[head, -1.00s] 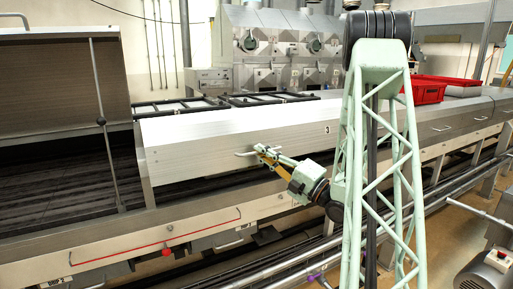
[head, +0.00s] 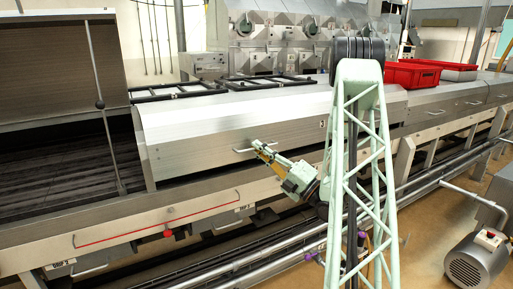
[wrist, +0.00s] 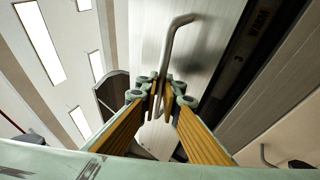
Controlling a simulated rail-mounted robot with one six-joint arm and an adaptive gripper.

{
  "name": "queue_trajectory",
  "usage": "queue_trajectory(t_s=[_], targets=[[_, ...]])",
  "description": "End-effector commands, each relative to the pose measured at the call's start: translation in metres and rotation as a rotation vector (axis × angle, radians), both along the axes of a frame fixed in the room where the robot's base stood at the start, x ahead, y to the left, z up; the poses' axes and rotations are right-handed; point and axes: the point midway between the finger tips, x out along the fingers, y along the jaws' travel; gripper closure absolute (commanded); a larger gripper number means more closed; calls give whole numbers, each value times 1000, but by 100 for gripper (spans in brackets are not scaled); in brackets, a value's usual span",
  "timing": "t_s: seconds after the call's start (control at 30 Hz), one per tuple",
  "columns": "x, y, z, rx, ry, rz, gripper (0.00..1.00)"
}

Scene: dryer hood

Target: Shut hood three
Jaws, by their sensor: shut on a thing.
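Hood three (head: 225,115), a long brushed-metal cover marked 3, lies in the middle of the head view. Its front face is low, with its lower edge close to the frame below; I cannot tell whether it is fully seated. My gripper (head: 257,147) is at the hood's handle (head: 240,151), a thin bent metal bar. In the wrist view my gripper (wrist: 163,97) has its fingers on both sides of the handle (wrist: 172,45), shut on it. The fingers and arm hide part of the handle and the hood's front.
An open hood (head: 45,60) with a prop rod stands at left. A red line (head: 160,220) runs along the front panel. Black frames (head: 245,90) lie behind hood three. Red crates (head: 412,74) sit on the right. A motor (head: 478,262) stands on the floor at lower right.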

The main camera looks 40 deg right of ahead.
Motion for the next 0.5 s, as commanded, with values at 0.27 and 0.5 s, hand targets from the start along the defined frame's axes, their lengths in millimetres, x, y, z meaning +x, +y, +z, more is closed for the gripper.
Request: queue_trajectory(t_s=[0.27, 0.5], targets=[[0, -1, 0, -1, -2, -1, 100], [0, -1, 0, -1, -2, -1, 85]])
